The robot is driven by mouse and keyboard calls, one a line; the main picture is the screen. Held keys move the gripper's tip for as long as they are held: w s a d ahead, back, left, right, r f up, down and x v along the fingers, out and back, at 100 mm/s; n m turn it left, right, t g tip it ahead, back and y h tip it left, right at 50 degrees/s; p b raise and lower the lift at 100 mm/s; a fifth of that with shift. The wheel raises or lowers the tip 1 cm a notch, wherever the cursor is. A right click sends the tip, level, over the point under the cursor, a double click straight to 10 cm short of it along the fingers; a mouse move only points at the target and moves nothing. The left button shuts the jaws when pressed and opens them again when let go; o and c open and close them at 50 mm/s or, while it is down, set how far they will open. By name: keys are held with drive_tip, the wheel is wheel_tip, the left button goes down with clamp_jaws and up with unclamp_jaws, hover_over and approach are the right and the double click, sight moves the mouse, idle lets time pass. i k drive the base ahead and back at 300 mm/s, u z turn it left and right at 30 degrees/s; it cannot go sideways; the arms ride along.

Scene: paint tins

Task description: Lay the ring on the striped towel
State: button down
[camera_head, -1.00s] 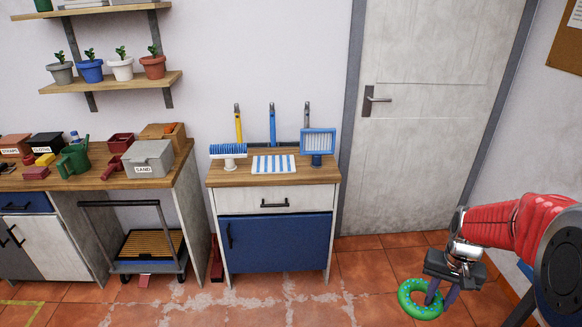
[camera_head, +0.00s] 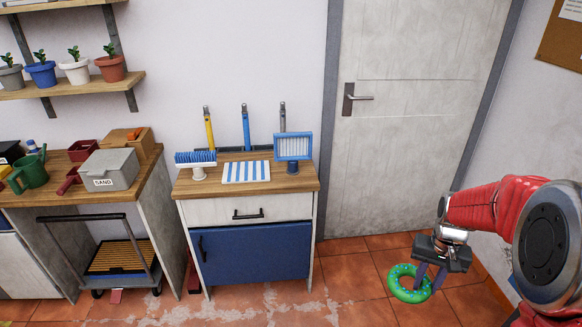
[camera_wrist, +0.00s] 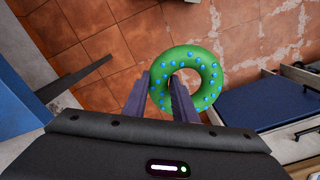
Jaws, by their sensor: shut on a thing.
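The ring (camera_head: 405,291) is green with blue dots. My gripper (camera_head: 427,284) is shut on one side of it and holds it above the tiled floor, at the lower right of the head view. In the wrist view the ring (camera_wrist: 207,62) sits at the fingertips (camera_wrist: 168,88), with one finger inside its hole and one outside. The striped towel (camera_head: 246,172), blue and white, lies flat on the wooden top of the small blue-fronted cabinet, left of my gripper and well apart from it.
On the cabinet top (camera_head: 222,188), a blue brush (camera_head: 196,160) stands left of the towel and a blue-framed piece (camera_head: 293,148) right of it. Tall-handled tools (camera_head: 245,128) stand behind. A workbench with a grey SAND box (camera_head: 108,169) is at left. Open floor lies between.

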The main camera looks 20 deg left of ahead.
sight(240, 171)
drive_tip(key=z, duration=0.05)
drive_tip(key=i, duration=1.7)
drive_tip(key=u, duration=1.4)
drive_tip(key=i, duration=0.2)
drive_tip(key=u, duration=1.7)
